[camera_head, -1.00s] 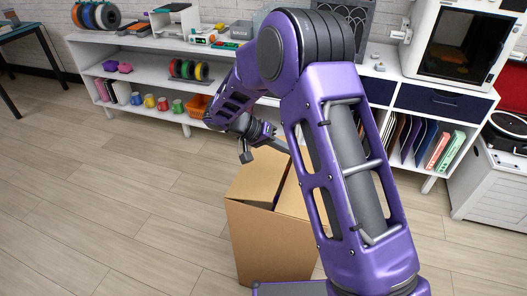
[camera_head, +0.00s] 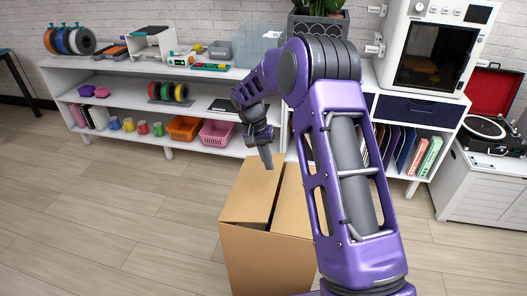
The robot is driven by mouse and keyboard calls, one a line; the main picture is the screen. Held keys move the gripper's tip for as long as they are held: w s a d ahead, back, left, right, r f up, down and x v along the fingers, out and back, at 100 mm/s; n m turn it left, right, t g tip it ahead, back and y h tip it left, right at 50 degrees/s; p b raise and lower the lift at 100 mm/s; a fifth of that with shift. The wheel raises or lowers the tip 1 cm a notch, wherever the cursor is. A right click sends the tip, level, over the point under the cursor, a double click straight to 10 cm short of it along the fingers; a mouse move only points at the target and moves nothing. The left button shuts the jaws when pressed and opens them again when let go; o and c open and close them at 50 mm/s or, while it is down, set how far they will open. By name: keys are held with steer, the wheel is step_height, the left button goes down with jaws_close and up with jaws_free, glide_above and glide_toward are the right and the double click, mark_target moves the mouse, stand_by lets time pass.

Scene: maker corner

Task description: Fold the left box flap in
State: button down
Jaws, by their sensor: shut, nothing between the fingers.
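The cardboard box (camera_head: 265,262) stands on the floor at the lower middle, partly hidden by my arm on its right. Its left flap (camera_head: 248,197) lies inward across the left part of the top, close to flat. A narrow dark gap separates it from the right flap (camera_head: 292,205), which is partly covered by my arm. My gripper (camera_head: 267,164) points down over the far end of the left flap, with its fingers shut and empty. I cannot tell whether the fingertips touch the cardboard.
A low white shelf (camera_head: 110,88) runs along the wall behind, with an orange basket (camera_head: 184,128) and a pink basket (camera_head: 217,133). A white cabinet with a record player (camera_head: 490,128) stands at the right. The wooden floor (camera_head: 110,215) left of the box is clear.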

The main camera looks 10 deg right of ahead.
mark_target(276, 183)
steer(key=x, duration=0.5)
steer(key=shift+f, duration=0.2)
steer(key=f, duration=0.1)
steer(key=d+f+y+b, duration=0.1)
steer(key=f+y+b, duration=0.1)
steer(key=shift+s+d+t, duration=0.15)
steer(key=shift+s+t, duration=0.15)
steer(key=shift+t, duration=0.1)
steer(key=shift+f+t+y, duration=0.5)
steer(key=shift+f+y, duration=0.1)
steer(key=shift+y, duration=0.6)
